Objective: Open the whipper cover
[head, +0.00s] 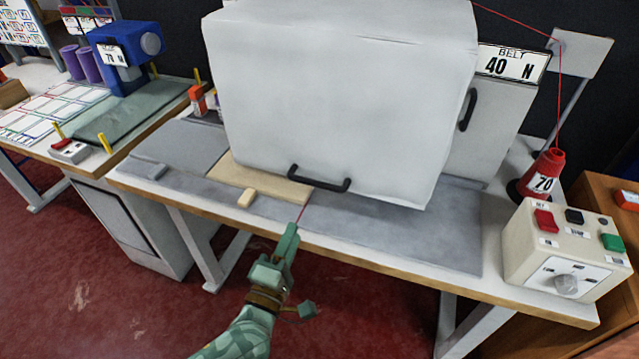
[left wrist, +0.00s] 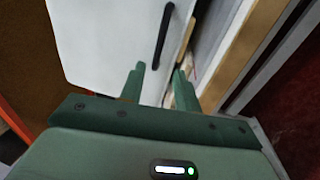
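The whipper cover (head: 345,95) is a large white box-shaped hood in the middle of the table, down over whatever is behind it. A black bar handle (head: 318,180) sits at its lower front edge. My left gripper (head: 290,230) is in front of the table edge, below the handle and apart from it. In the left wrist view, the left gripper's (left wrist: 158,78) two green fingers are spread with nothing between them. The black handle (left wrist: 163,36) shows beyond the fingertips, against the white cover (left wrist: 105,40). My right gripper is not in view.
A tan board (head: 235,182) with a small block lies at the cover's left front. A control box (head: 565,250) with buttons and a red thread cone (head: 543,178) stand at the right. A BELT panel (head: 510,65) with another handle is behind.

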